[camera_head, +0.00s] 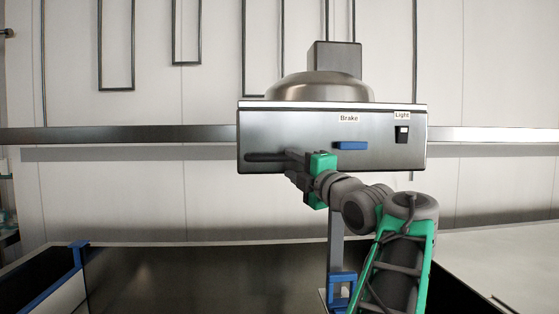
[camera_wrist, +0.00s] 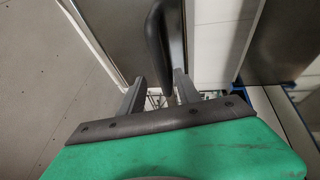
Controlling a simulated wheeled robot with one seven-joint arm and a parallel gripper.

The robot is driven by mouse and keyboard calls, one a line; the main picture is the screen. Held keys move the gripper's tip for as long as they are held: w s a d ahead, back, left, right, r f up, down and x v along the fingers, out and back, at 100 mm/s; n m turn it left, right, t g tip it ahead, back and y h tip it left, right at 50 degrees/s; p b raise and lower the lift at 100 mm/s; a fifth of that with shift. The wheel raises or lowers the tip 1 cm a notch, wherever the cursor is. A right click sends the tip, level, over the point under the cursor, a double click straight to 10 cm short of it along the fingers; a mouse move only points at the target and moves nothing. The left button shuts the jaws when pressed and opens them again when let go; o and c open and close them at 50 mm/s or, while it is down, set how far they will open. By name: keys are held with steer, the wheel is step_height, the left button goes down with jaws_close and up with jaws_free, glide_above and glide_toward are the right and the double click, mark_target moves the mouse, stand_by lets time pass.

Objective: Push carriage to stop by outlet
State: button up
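The carriage (camera_head: 225,160) is not separate from the view's large metal box (camera_head: 300,130), which hangs on a horizontal wall rail and carries a domed top and a dark block. A dark bar handle (camera_head: 262,157) is at its lower left front. My gripper (camera_head: 298,158) is at the right end of this handle. In the wrist view, the handle (camera_wrist: 157,45) reaches between the two spread fingers (camera_wrist: 158,92), with gaps beside it. The gripper looks open around the handle; contact cannot be told. I cannot make out an outlet or the stop.
A blue lever (camera_head: 350,146) labelled Brake and a switch (camera_head: 402,134) labelled Light are on the box front. The rail (camera_head: 130,135) is clear to the left and right. Below is a dark vat (camera_head: 180,280) with blue brackets (camera_head: 78,252).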

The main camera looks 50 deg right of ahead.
mark_target(282, 160)
steer(key=p+x, duration=0.2)
steer(key=x, duration=0.5)
steer(key=shift+f, duration=0.1)
jaws_close()
stand_by(1.1)
